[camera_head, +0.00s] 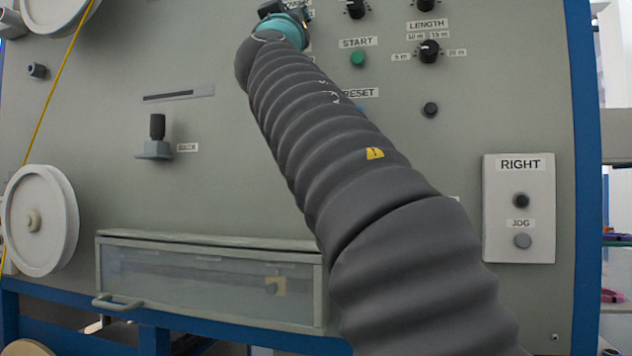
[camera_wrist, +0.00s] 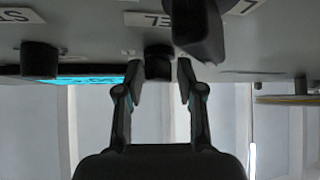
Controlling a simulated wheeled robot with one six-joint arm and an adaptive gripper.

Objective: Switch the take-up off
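In the wrist view my gripper (camera_wrist: 159,75) has its two fingers apart, one on each side of a short black knob (camera_wrist: 158,63) on the panel. Narrow gaps show between the fingers and the knob. A white label (camera_wrist: 147,20) by the knob is only partly readable, so I cannot tell whether this is the take-up switch. In the head view my arm rises to the top edge, and its dark end covers part of a label there. The fingertips and the knob between them cannot be made out in that view.
Another black knob (camera_wrist: 40,60) and a cyan screen (camera_wrist: 85,79) are at left in the wrist view. A dark part (camera_wrist: 198,30) hangs close above the right finger. The head view shows a green START button (camera_head: 358,59), LENGTH knob (camera_head: 429,51) and RIGHT/JOG box (camera_head: 519,245).

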